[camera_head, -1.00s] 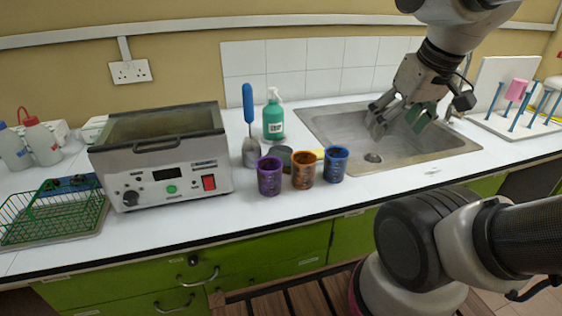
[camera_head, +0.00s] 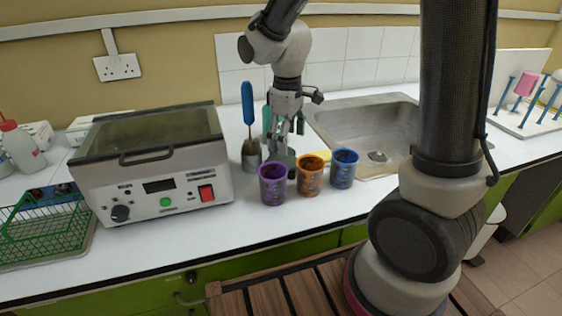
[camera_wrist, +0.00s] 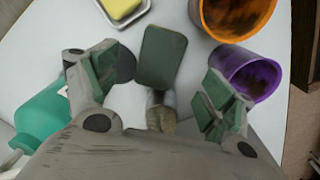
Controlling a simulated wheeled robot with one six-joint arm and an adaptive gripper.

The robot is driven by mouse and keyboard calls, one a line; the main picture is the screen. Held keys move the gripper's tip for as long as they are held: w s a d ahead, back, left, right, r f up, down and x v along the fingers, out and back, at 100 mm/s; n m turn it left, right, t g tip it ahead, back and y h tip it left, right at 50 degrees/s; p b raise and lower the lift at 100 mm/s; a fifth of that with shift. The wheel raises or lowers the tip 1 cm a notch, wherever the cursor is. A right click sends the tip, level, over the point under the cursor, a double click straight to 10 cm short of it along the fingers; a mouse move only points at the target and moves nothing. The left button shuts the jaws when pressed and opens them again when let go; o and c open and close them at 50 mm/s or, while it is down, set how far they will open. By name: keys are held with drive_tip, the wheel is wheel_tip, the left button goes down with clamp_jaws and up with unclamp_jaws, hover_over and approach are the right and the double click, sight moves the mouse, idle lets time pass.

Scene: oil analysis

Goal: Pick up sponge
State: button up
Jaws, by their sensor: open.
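My gripper (camera_head: 281,142) points down behind the row of cups, beside the grey holder with the blue-handled tool. In the wrist view my gripper (camera_wrist: 165,95) is open, its green-padded fingers spread apart. A dark green, rounded rectangular pad (camera_wrist: 163,55) shows ahead of and between the fingers, with clear space on both sides. I cannot tell for certain which of these two is the sponge.
A purple cup (camera_head: 272,184), an orange cup (camera_head: 309,176) and a blue cup (camera_head: 343,169) stand in front of my gripper. The grey holder (camera_head: 251,155) is left of it. A teal bottle (camera_wrist: 45,115) is close to one finger. The sink (camera_head: 350,125) lies right.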

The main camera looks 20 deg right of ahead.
sight(283, 161)
drive_tip(key=f, duration=0.8)
drive_tip(key=shift+w+a, duration=0.35)
drive_tip(key=c, duration=0.8)
wheel_tip(283, 161, up, 10)
drive_tip(key=shift+o, duration=0.3)
drive_tip(key=shift+c, duration=1.3)
drive_tip(key=shift+d, duration=0.1)
